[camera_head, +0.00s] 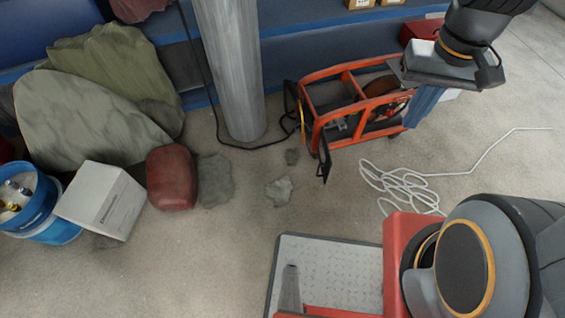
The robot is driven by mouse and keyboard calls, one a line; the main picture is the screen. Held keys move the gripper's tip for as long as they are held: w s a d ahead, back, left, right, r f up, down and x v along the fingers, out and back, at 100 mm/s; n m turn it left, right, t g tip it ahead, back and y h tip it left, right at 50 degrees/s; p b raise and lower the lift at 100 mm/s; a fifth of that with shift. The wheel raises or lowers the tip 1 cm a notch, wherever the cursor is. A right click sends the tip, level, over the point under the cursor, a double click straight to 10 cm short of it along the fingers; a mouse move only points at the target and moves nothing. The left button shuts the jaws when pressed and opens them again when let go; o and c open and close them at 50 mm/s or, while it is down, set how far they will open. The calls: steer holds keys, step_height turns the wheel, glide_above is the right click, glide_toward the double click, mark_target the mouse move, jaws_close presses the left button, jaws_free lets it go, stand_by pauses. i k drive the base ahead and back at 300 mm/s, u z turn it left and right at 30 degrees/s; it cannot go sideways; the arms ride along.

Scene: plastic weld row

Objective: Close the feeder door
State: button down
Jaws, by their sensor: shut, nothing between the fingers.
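My gripper (414,120) is at the upper right on the end of my arm, its blue-grey fingers pointing down and shut with nothing between them. It overlaps the right end of an orange-red framed unit (340,72) on the floor; I cannot tell whether they touch. The unit has an open frame with dark parts inside. No feeder door can be made out for sure. My arm hides part of the unit's right side.
A white cable (400,187) lies coiled on the floor below the unit. A grey column (230,70) stands to its left. A white box (100,200), a blue bucket (35,205), a dark red canister (171,178) and covered heaps (90,125) fill the left. The middle floor is mostly clear.

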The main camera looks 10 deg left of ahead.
mark_target(324, 157)
steer(key=u, duration=0.35)
steer(key=i, duration=0.5)
steer(key=u, duration=1.25)
steer(key=k, duration=0.8)
steer(key=z, duration=1.25)
